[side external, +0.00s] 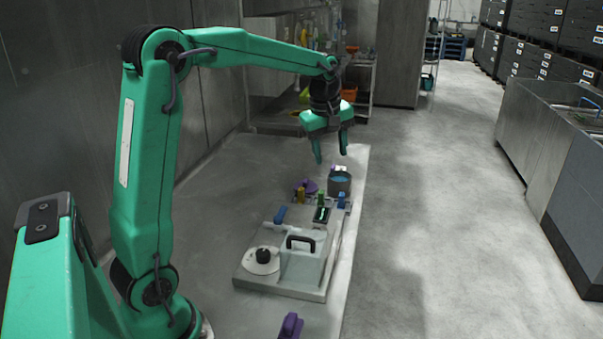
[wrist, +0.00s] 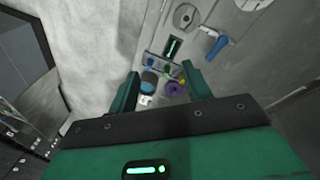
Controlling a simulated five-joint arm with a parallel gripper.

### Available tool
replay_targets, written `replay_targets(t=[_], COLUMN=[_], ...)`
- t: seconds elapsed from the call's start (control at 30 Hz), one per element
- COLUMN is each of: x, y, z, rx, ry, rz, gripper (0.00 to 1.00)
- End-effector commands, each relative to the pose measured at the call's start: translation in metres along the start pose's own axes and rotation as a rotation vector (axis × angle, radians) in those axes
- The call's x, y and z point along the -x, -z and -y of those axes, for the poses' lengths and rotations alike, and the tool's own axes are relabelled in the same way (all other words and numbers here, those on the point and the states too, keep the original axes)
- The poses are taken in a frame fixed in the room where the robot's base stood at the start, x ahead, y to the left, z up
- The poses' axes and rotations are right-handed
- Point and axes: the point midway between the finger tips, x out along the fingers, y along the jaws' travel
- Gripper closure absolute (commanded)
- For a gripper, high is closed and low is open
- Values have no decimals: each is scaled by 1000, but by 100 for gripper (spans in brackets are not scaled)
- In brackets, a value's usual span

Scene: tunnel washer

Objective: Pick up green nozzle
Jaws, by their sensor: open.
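My gripper (side external: 331,156) hangs with its fingers pointing down, open and empty, above the far end of the fixture. It also shows in the wrist view (wrist: 162,76), where the cluster of small parts lies between and beyond the fingers. A small green piece (side external: 320,199), which looks like the green nozzle, stands in a row between a yellow piece (side external: 301,193) and a blue piece (side external: 342,200). It is below my gripper and apart from it. In the wrist view the green piece is too small to make out clearly.
A grey pot with blue contents (side external: 339,183) and a purple part (side external: 311,187) stand close behind the row. Another purple part (side external: 290,326) lies in front.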

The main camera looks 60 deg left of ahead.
Motion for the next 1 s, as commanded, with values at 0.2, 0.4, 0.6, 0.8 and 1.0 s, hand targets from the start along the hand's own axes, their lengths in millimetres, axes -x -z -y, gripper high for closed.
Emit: replay_targets(t=[0.2,0.4,0.6,0.8,1.0], x=[-38,-75,-116,-155,-175], y=[39,72,105,132,144], z=[-19,-30,-33,-30,-27], rx=[237,453,668,855,953], ry=[53,99,146,187,207], rz=[11,14,11,3,-3], gripper=[51,51,51,51,51])
